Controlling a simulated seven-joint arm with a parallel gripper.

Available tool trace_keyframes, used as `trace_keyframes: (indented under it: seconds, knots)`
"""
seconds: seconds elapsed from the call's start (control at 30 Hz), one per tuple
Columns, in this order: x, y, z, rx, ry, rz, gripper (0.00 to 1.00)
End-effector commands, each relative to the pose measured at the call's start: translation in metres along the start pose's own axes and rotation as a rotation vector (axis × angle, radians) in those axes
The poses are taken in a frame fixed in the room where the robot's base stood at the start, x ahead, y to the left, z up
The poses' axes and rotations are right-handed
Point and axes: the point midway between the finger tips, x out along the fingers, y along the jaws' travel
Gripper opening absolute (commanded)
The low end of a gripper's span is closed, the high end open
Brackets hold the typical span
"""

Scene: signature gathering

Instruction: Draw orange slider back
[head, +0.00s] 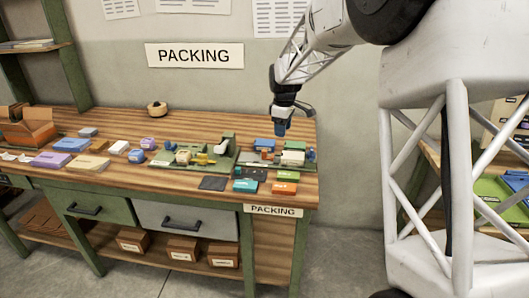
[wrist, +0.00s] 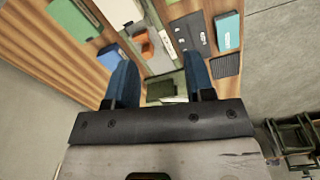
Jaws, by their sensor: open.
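In the wrist view, a small orange piece (wrist: 147,48) sits on a grey-and-white fixture, beyond and slightly left of the middle between my fingertips. It looks like the orange slider, but I cannot make out its track. In the head view, a small orange patch (head: 265,153) shows on the green board at the right of the bench, partly crowded by other parts. My gripper (head: 280,132) hangs above that board, pointing down. Its two blue fingers are apart and empty in the wrist view (wrist: 158,62), and they do not appear to touch anything.
A blue block (head: 264,144) and a white part (head: 293,157) stand close under my gripper. An orange box (head: 285,188), a teal box (head: 246,185) and a dark pad (head: 213,183) lie near the front edge. The bench (head: 150,196) has a bare strip along its front.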

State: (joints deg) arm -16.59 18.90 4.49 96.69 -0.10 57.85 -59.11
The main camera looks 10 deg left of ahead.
Motion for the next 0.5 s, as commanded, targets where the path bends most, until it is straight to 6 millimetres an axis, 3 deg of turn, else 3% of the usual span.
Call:
trace_keyframes:
  seconds: [0.3,0.5]
  knots:
    - [0.052,0.034,-0.061,-0.164,-0.010,-0.024,0.49]
    - [0.072,0.045,-0.084,-0.229,-0.012,-0.031,0.49]
